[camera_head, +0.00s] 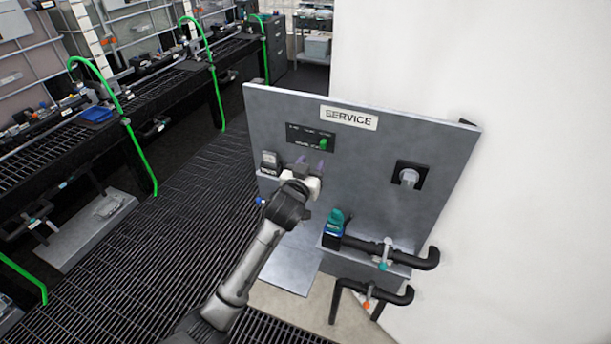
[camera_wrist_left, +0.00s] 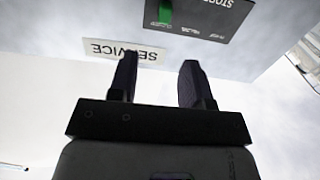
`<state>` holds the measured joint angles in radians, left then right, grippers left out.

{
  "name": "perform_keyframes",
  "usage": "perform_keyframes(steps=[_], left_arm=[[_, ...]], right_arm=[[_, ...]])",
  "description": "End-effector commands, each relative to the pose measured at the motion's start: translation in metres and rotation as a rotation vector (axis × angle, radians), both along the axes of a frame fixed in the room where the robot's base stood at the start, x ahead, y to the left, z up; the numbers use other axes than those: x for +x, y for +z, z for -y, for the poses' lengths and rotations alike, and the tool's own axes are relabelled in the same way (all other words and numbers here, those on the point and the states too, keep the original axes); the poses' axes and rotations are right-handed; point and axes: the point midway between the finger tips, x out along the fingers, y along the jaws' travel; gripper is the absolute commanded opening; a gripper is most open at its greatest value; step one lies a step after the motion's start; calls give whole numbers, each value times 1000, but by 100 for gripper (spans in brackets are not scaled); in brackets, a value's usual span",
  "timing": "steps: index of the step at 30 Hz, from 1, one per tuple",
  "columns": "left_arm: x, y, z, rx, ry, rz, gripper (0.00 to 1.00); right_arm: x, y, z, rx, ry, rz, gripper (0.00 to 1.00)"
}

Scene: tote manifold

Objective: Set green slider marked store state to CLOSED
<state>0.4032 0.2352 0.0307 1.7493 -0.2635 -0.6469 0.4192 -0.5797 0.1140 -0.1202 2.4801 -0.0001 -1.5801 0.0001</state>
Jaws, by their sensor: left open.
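The green slider (camera_head: 323,143) sits near the right end of a black label plate (camera_head: 297,132) on the grey service panel. The plate's small lettering is too small to read in the head view. My left gripper (camera_head: 311,165) is in front of the panel, just below the plate. Its two fingers (camera_wrist_left: 158,62) are apart with nothing between them. I cannot tell the exact gap to the panel. My right gripper is out of view.
The grey panel (camera_head: 420,140) carries a SERVICE sign (camera_head: 349,118), a black socket with a round white knob (camera_head: 409,177) and a small dark device (camera_head: 270,161). Below are a teal-topped part (camera_head: 334,222) and black pipes (camera_head: 405,257). A white wall stands right; grated floor lies left.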

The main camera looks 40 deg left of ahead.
Motion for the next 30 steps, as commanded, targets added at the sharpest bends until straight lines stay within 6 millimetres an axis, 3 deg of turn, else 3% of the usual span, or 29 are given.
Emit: perform_keyframes(steps=[3,10,30], left_arm=[[-16,-1,5,1,-1,0,45],[-34,0,10,1,0,0,45],[-37,0,11,1,0,0,45]], right_arm=[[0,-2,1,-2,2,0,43],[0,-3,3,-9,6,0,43],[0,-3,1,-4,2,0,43]])
